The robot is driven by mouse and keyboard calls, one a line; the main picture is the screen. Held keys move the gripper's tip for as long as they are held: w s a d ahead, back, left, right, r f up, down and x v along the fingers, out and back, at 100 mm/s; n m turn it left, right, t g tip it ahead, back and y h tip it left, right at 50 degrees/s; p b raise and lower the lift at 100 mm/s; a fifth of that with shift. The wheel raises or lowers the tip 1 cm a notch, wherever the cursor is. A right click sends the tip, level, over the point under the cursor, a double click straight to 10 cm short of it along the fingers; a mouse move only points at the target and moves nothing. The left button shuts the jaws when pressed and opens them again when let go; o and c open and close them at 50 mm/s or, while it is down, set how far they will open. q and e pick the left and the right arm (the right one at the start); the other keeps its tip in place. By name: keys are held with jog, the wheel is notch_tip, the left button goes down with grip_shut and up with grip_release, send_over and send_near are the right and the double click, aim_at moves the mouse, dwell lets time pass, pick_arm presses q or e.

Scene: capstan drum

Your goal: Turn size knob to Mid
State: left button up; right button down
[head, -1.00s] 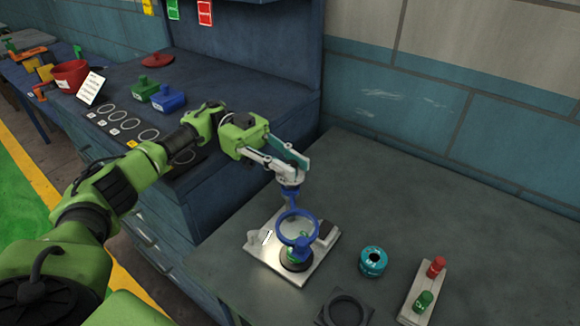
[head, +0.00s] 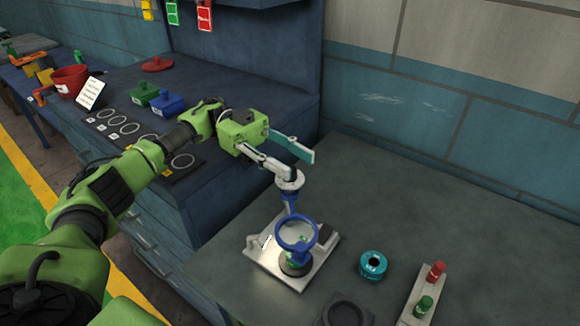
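A metal plate (head: 262,262) on the grey bench carries a blue ring (head: 297,247), with a dark round base under it. A blue post with a pale round top (head: 290,181) rises behind the ring. I cannot tell which part is the size knob, and no Mid mark is legible. My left gripper (head: 301,164) is above and behind the ring. Its teal finger and white finger are spread apart, with nothing seen between them. The white finger's tip overlaps the pale round top; contact is unclear. My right gripper is not in view.
A teal ring-shaped part (head: 373,265) lies right of the plate. A pale block (head: 418,302) with a red and a green knob stands further right. A dark square part (head: 345,310) is at the front. The back right bench is clear.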

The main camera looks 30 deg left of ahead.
pick_arm(q)
notch_tip(320, 180, up, 8)
jog(key=shift+f, duration=0.1)
dwell(0.5)
